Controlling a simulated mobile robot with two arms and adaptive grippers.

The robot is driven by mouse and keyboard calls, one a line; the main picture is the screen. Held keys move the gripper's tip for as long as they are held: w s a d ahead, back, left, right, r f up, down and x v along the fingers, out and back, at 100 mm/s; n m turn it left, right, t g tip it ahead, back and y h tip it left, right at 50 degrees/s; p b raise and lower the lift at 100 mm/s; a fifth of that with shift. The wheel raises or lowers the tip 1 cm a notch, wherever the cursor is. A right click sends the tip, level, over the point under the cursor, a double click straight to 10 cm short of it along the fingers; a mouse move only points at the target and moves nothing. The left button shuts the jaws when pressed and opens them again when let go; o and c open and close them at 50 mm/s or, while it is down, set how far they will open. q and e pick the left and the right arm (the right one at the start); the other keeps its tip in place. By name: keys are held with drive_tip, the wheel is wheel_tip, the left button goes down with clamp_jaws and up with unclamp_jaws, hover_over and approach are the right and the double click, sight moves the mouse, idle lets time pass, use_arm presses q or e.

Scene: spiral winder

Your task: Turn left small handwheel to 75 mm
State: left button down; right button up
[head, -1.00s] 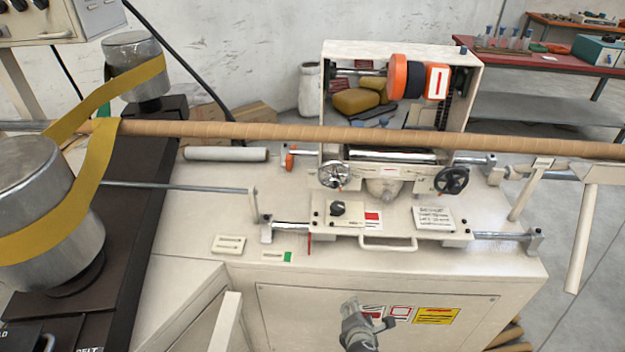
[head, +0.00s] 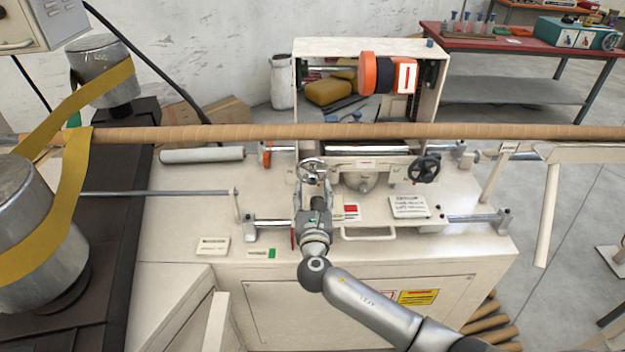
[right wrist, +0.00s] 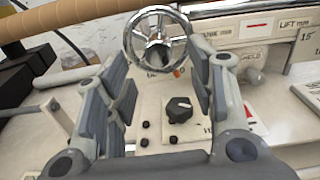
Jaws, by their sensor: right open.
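The left small handwheel (head: 313,170) is a silver spoked wheel on the front of the carriage. In the right wrist view the handwheel (right wrist: 158,38) stands upright just beyond my fingertips. My right gripper (head: 314,192) is in front of and below the wheel in the head view. In the right wrist view my right gripper (right wrist: 164,75) is open, its two fingers apart with the lower wheel rim between or just past their tips. I cannot tell whether they touch it. The scale reading is not legible. My left gripper is not in view.
A black handwheel (head: 424,169) sits to the right on the same carriage. A black knob (right wrist: 180,108) is on the panel below the silver wheel. A long brown tube (head: 330,132) runs across above the carriage. A bar handle (head: 368,236) is at the front.

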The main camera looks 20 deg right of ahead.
sight(313, 182)
drive_tip(key=shift+x, duration=2.35)
drive_tip(key=shift+c, duration=0.2)
drive_tip(key=c, duration=1)
